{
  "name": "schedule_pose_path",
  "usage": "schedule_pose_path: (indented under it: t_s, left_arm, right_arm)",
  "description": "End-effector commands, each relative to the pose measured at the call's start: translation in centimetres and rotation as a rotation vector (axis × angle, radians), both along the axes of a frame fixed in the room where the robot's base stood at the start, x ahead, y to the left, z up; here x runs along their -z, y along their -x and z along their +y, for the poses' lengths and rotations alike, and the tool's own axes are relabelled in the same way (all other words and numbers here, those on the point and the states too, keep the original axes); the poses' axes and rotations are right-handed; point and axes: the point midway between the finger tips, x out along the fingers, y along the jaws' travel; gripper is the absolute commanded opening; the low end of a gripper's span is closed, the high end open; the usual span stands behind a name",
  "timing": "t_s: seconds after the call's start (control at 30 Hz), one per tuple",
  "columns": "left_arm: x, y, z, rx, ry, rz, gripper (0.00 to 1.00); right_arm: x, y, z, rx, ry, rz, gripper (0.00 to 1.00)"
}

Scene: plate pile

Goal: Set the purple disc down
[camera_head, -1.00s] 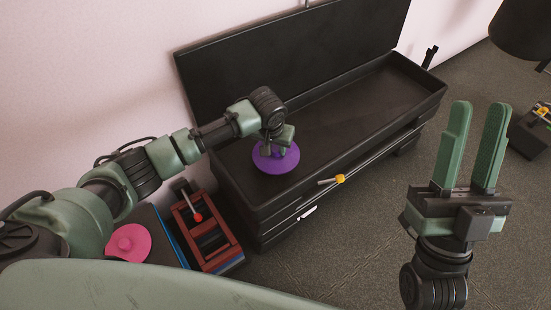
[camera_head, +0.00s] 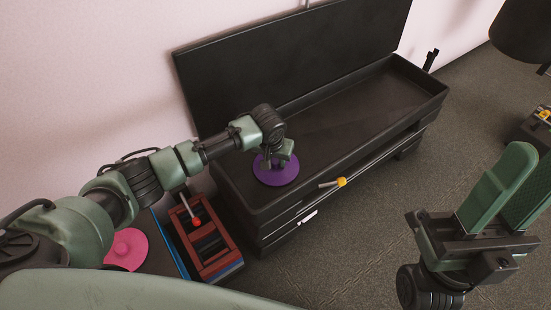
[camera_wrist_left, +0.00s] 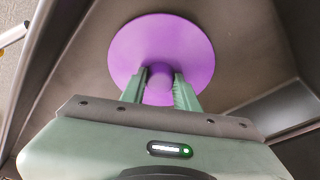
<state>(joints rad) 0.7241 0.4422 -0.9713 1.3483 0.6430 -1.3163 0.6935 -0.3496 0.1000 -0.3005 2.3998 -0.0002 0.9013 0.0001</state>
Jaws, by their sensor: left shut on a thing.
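The purple disc (camera_head: 276,177) is over the near-left end of the open black chest (camera_head: 335,125), inside its walls. My left gripper (camera_head: 274,160) is above the disc and shut on its central knob. In the left wrist view, the two green fingers of the gripper (camera_wrist_left: 160,90) pinch the knob of the disc (camera_wrist_left: 135,50). I cannot tell whether the disc touches the chest floor. My right gripper (camera_head: 515,190) is open and empty over the floor at the right.
The black lid (camera_head: 290,60) stands raised at the back against the wall. A yellow-tipped handle (camera_head: 341,182) sticks out from the chest front. A reddish crate (camera_head: 208,240) and a pink disc (camera_head: 127,247) are at the lower left. The chest's right part is empty.

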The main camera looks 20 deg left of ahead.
Motion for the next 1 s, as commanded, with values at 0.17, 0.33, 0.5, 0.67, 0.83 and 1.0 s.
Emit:
schedule_pose_path:
  t_s: [0.17, 0.33, 0.5, 0.67, 0.83, 1.0]
  left_arm:
    - [0.0, 0.0, 0.0, 0.000, 0.000, 0.000, 0.52]
    - [0.0, 0.0, 0.0, 0.000, 0.000, 0.000, 0.52]
    - [-0.6, 0.0, 0.0, -0.001, 0.000, -0.001, 0.52]
    - [-2.4, 0.5, 0.0, 0.000, 0.001, 0.000, 0.52]
    - [-4.6, 1.1, 0.0, 0.000, 0.000, 0.000, 0.52]
    - [-6.5, 1.6, 0.0, 0.000, 0.001, 0.000, 0.52]
  right_arm:
    - [0.0, 0.0, 0.0, 0.000, 0.000, 0.001, 0.33]
    - [0.0, 0.0, 0.0, 0.000, 0.000, 0.001, 0.33]
    - [0.0, -0.3, 0.0, 0.002, 0.004, 0.014, 0.33]
    - [-0.3, -2.7, 0.6, 0.009, 0.043, 0.132, 0.33]
    - [1.0, -6.6, 1.5, 0.019, 0.108, 0.337, 0.33]
    - [3.3, -10.0, 2.1, 0.030, 0.172, 0.548, 0.33]
